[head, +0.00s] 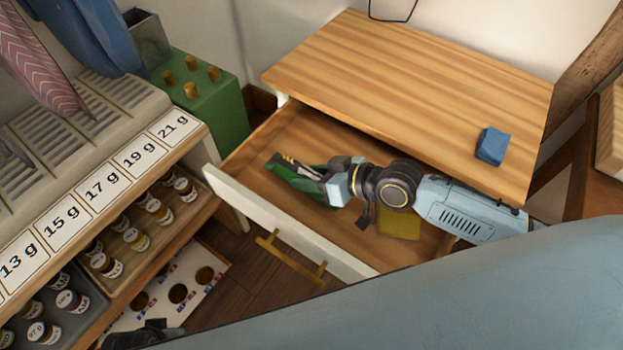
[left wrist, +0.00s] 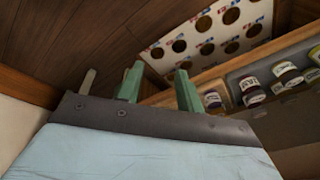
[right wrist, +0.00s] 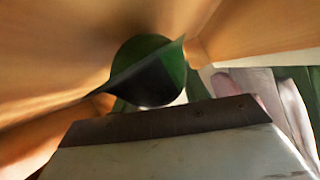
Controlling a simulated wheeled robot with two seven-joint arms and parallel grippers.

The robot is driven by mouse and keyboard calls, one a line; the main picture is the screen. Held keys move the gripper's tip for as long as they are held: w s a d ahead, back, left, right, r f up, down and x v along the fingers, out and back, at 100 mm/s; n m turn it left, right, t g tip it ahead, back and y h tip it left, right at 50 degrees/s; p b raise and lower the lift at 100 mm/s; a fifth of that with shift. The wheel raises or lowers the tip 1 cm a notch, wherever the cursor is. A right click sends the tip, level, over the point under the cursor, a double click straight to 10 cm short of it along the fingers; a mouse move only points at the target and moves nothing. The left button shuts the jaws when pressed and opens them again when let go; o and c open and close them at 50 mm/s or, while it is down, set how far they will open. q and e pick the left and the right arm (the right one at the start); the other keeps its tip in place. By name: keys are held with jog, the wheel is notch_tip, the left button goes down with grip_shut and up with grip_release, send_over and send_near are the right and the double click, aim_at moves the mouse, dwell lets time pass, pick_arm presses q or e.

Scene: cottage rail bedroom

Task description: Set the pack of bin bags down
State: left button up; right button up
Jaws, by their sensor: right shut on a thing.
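The pack of bin bags is a dark green roll (head: 297,181) inside the open drawer, near its left end. My right gripper (head: 290,163) reaches down into the drawer and is shut on the pack. In the right wrist view the pack (right wrist: 148,75) shows as a green and black rounded shape between the drawer's wooden sides. I cannot tell whether its underside touches the drawer floor. My left gripper is away from the drawer, low over the floor; in the left wrist view its fingers (left wrist: 158,88) stand apart with nothing between them.
The drawer (head: 262,222) is pulled out under a wooden top (head: 400,75). A yellow item (head: 398,225) lies in the drawer, partly behind my right arm. A blue block (head: 493,147) sits on the top. At left stand a green box (head: 208,100) and a rack of small jars (head: 135,240).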

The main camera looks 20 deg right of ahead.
pick_arm(q)
jog(key=shift+w+d+r, duration=0.1)
jog(key=shift+d+r, duration=0.1)
jog(key=shift+r, duration=0.1)
pick_arm(e)
jog(key=shift+f, duration=0.2)
jog(key=shift+f, duration=0.15)
pick_arm(q)
jog(key=shift+d+r, duration=0.1)
jog(key=shift+r, duration=0.05)
pick_arm(e)
jog(key=o, duration=1.2)
jog(key=shift+c, duration=0.2)
pick_arm(q)
jog(key=shift+w, duration=0.1)
pick_arm(e)
jog(key=shift+s+d+r, duration=0.1)
jog(key=shift+d+r, duration=0.1)
jog(key=p+v, duration=0.3)
jog(key=v, duration=0.7)
jog(key=shift+s+d, duration=0.15)
pick_arm(q)
jog(key=s+a+f, duration=0.3)
jog(key=s+f, duration=0.1)
jog(key=f, duration=0.3)
jog(key=shift+a+f+g, duration=0.25)
jog(key=shift+a+g, duration=0.05)
pick_arm(e)
jog(key=shift+s+d+r, duration=0.3)
jog(key=shift+s+d, duration=0.05)
